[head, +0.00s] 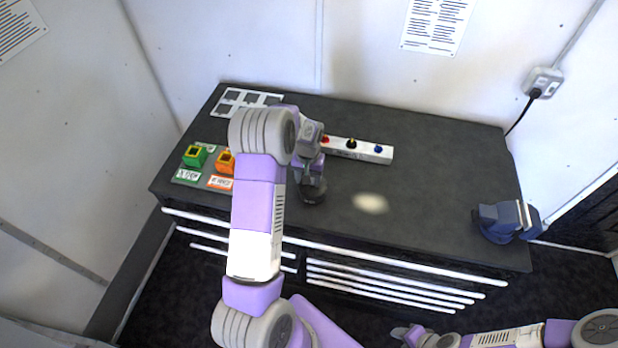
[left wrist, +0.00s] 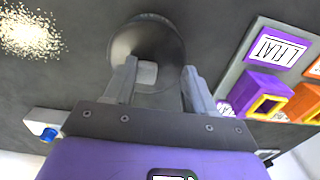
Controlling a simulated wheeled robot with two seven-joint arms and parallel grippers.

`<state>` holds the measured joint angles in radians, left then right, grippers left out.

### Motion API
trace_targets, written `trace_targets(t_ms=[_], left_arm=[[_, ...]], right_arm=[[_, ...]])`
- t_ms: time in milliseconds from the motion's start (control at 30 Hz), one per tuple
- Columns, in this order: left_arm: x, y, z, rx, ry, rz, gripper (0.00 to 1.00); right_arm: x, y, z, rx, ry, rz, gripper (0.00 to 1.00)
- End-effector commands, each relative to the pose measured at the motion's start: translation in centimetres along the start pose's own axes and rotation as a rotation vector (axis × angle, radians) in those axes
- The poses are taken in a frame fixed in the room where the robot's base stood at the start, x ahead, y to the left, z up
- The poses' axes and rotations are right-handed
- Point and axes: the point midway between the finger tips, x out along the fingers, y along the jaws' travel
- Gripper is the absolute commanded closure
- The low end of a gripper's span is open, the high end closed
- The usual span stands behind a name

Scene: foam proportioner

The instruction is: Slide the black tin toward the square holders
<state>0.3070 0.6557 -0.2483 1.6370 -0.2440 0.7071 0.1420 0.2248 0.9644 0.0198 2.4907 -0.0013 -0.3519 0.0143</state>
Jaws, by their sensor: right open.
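The black tin (head: 313,193) is round and dark and sits on the dark bench top, partly hidden by my left gripper in the head view. In the left wrist view the tin (left wrist: 150,32) lies at the fingertips, with a pale grey block at its near side. My left gripper (left wrist: 160,75) has its fingers apart; I cannot tell whether they touch the tin. Square holders stand left of the arm: a green one (head: 195,156) and an orange one (head: 225,161). A purple holder (left wrist: 266,106) shows in the left wrist view. My right gripper (head: 408,333) is open and empty, low in front of the bench.
A white bar (head: 365,151) with red, yellow-black and blue knobs lies behind the tin. A pale speckled patch (head: 370,203) is right of it. A white frame with grey squares (head: 230,97) lies back left. A blue vise-like device (head: 503,220) stands at the right edge.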

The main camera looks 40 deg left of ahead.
Motion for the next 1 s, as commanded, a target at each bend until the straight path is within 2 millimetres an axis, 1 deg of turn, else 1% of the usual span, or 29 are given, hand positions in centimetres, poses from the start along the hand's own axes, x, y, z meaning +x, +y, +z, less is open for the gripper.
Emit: trace_targets(t_ms=[33,367,467,567,800,900,1000], left_arm=[[0.7,-0.4,0.5,-0.004,-0.015,-0.007,0.48],[0.7,-0.5,0.5,-0.006,-0.014,-0.006,0.48],[0.3,-0.5,0.4,-0.005,-0.012,-0.006,0.48],[-1.0,-0.4,0.4,-0.005,-0.008,-0.005,0.48],[-5.5,-0.1,0.3,-0.004,0.002,-0.002,0.48],[-6.8,-0.1,0.3,-0.003,0.003,-0.001,0.48],[-7.5,0.0,0.4,-0.003,0.003,-0.001,0.48]], right_arm=[[0.1,0.0,0.0,0.0,0.0,0.0,0.57],[0.1,0.0,0.0,0.0,0.0,0.0,0.57],[0.1,0.1,0.0,0.0,0.0,0.0,0.57],[0.2,0.1,0.0,0.0,0.0,0.0,0.57],[0.4,0.2,0.0,0.0,0.0,0.0,0.57],[0.5,0.2,0.0,0.0,0.0,0.0,0.57],[0.5,0.2,0.0,0.0,0.0,0.0,0.57]])
